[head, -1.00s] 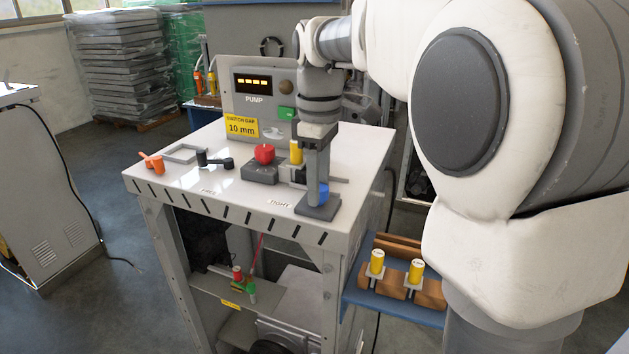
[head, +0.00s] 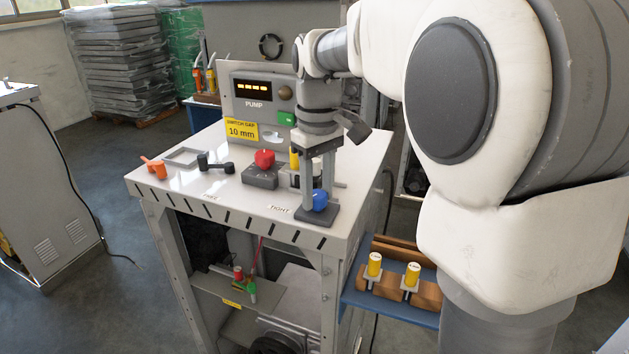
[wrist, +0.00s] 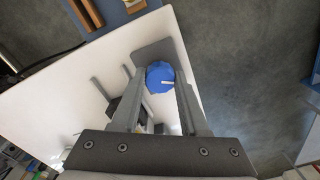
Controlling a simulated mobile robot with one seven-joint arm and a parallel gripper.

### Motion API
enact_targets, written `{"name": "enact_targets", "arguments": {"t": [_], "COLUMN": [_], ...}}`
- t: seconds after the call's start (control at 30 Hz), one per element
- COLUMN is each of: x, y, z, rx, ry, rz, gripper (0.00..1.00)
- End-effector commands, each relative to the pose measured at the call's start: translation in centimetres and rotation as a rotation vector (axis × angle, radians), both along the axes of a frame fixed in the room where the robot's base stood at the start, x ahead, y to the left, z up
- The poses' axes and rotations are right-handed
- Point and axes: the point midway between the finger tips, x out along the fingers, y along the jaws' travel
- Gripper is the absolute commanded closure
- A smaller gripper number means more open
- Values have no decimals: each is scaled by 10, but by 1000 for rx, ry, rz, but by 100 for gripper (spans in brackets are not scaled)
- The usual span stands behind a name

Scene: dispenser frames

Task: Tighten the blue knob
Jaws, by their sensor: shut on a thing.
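The blue knob (head: 320,199) stands on a dark grey base plate (head: 328,217) at the front right corner of the table, near the TIGHT label (head: 279,210). My gripper (head: 317,204) points straight down over it, one finger on each side. In the wrist view, the knob (wrist: 160,77) sits between the two fingertips, and a white mark line shows on its top. My gripper is shut on the knob. The grey base plate also shows beyond it in the wrist view (wrist: 157,50).
A red knob (head: 264,158) on a grey block, a black lever (head: 216,163) and an orange handle (head: 154,166) stand on the white table. A yellow cylinder (head: 294,158) is close behind my gripper. A side shelf (head: 390,303) holds yellow-topped parts. The PUMP panel (head: 258,100) stands behind.

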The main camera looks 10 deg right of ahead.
Motion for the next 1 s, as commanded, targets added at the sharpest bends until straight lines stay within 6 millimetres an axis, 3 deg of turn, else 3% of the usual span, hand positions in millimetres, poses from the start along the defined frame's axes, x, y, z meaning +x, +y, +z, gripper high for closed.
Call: {"name": "enact_targets", "arguments": {"t": [1.0], "x": [0], "y": [0], "z": [2], "rx": [0], "ry": [-2], "rz": [-919], "gripper": [100]}}
